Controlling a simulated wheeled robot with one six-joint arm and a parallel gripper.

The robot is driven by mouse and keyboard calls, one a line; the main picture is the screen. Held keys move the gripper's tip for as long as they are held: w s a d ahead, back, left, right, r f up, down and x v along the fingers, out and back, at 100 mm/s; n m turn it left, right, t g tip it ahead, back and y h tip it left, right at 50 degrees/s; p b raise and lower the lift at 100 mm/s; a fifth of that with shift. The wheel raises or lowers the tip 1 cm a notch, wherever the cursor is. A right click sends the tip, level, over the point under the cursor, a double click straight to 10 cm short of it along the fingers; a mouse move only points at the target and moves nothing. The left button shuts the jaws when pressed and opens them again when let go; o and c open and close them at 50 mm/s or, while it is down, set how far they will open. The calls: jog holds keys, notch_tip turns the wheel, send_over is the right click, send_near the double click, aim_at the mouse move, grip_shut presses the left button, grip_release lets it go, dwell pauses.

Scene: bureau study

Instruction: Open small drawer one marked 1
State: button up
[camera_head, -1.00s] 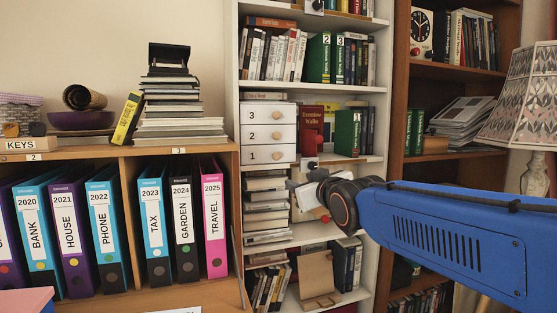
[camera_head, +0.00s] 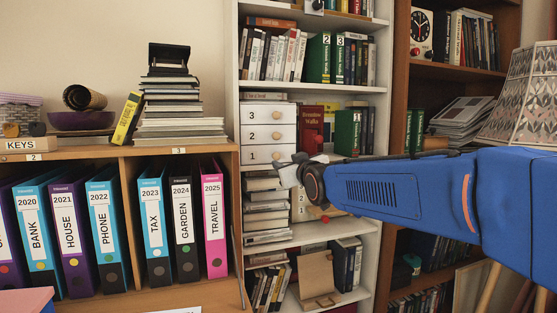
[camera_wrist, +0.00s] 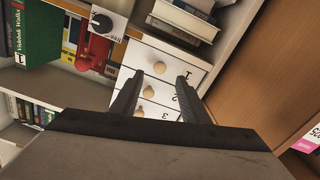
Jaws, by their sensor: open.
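The white drawer unit stands on a shelf of the white bookcase, with fronts marked 3, 2 and 1 from top to bottom. Drawer one (camera_head: 258,155), the lowest, looks shut; its round wooden knob is partly beside my gripper (camera_head: 288,168). In the wrist view the unit appears turned over, with drawer one (camera_wrist: 175,60) farthest up and its knob (camera_wrist: 159,68) showing between the fingertips. My gripper (camera_wrist: 160,80) is open, in front of the drawer fronts. The knobs of drawer two (camera_wrist: 148,92) and drawer three (camera_wrist: 140,111) show lower between the fingers. I cannot tell the gap to the knob.
Stacked books (camera_head: 266,205) lie on the shelf below. A wooden cabinet with binders (camera_head: 155,230) is at the left. A lamp (camera_head: 520,95) stands at the right.

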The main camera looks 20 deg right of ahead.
aim_at(278, 158)
jog(key=w, duration=0.8)
grip_shut()
